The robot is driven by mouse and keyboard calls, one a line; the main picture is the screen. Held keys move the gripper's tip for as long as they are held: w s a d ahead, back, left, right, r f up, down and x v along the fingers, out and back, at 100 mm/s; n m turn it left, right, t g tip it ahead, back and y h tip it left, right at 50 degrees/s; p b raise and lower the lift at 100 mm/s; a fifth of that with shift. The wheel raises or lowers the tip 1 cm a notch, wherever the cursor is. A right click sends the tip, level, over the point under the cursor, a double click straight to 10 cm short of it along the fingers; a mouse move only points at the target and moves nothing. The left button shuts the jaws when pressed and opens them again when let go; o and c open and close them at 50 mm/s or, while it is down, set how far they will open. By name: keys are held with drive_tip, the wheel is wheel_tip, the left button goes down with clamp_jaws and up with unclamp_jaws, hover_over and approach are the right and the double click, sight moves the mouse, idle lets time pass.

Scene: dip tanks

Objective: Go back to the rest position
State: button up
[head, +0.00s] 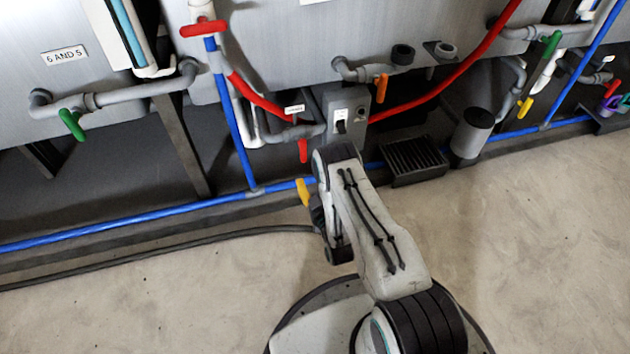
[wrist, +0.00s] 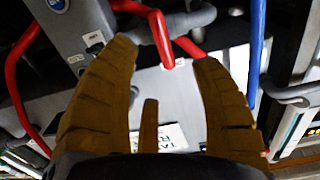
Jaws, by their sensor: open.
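My gripper (wrist: 165,55) is open in the wrist view, with its two brown fingers spread wide and nothing held between them. A red valve handle (wrist: 161,40) shows beyond the gap between the fingertips; I cannot tell how far off it is. In the head view my arm bends forward over the floor, toward the pipes under the tanks. Its upper part hides most of the gripper there. A red handle (head: 303,151) hangs just beyond the arm's end. A yellow piece (head: 303,192) shows beside the arm; I cannot tell whether it is a finger or a handle.
Grey tanks (head: 260,50) stand along the back. A grey switch box (head: 345,115), blue pipes (head: 240,145) and red hoses (head: 450,80) are near the arm. A black grate (head: 413,158) and a grey cylinder (head: 472,133) stand to the right. The concrete floor (head: 540,240) is clear.

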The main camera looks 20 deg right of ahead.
drive_tip(key=shift+s, duration=0.3)
idle(0.4)
